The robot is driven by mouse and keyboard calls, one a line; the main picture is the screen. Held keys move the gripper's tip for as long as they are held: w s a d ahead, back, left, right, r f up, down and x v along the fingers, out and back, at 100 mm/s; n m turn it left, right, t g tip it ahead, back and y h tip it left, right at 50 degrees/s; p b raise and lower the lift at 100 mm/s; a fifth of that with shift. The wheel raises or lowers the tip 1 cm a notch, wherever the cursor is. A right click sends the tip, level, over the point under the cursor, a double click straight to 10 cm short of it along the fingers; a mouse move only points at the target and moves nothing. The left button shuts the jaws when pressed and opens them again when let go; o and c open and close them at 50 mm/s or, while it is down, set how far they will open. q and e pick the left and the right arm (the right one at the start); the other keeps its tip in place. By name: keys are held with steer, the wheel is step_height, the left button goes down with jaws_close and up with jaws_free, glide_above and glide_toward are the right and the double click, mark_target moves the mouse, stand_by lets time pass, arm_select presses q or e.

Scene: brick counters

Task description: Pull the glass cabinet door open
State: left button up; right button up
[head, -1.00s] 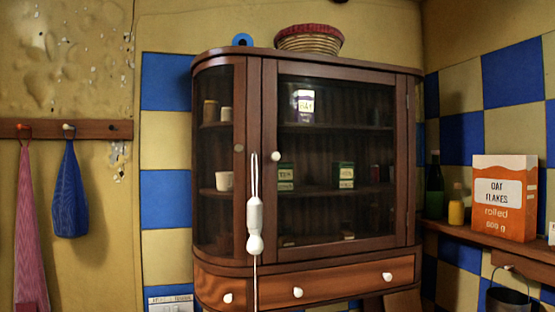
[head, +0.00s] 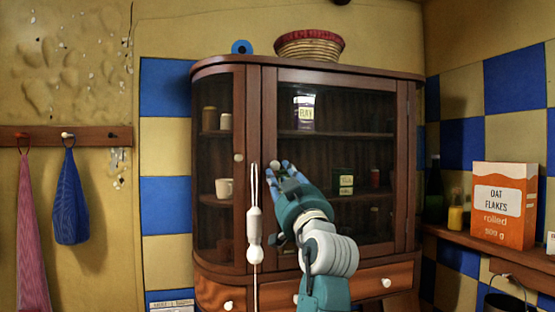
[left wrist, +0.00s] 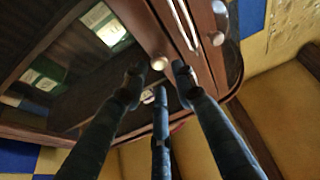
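The wooden cabinet (head: 385,70) stands against the wall. Its glass door (head: 350,112) is shut, flush with the frame. My left gripper (head: 280,172) is in front of the door's left edge, at the height of the round door knob, which it largely hides in the head view. In the left wrist view the pale knob (left wrist: 160,63) sits just beyond the spread fingertips of my left gripper (left wrist: 159,80). The fingers are apart, and I see no grip on the knob. Whether a fingertip touches it is unclear. My right gripper is not in view.
A white handle on a cord (head: 255,222) hangs just left of my gripper. A basket (head: 308,46) stands on the cabinet. Jars and a cup (head: 224,188) are inside. A shelf with an oat box (head: 503,205) is at right.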

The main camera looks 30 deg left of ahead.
mark_target(276, 166)
arm_select(q)
steer(key=p+x, duration=0.1)
steer(key=x, duration=0.2)
steer(key=shift+s+r, duration=0.1)
steer(key=shift+r, duration=0.05)
steer(key=shift+w+a+r+p, duration=0.1)
steer(key=shift+w+a+p, duration=0.3)
steer(key=shift+w+p, duration=0.1)
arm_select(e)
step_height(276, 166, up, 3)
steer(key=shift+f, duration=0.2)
arm_select(q)
steer(key=c, duration=0.6)
jaws_close()
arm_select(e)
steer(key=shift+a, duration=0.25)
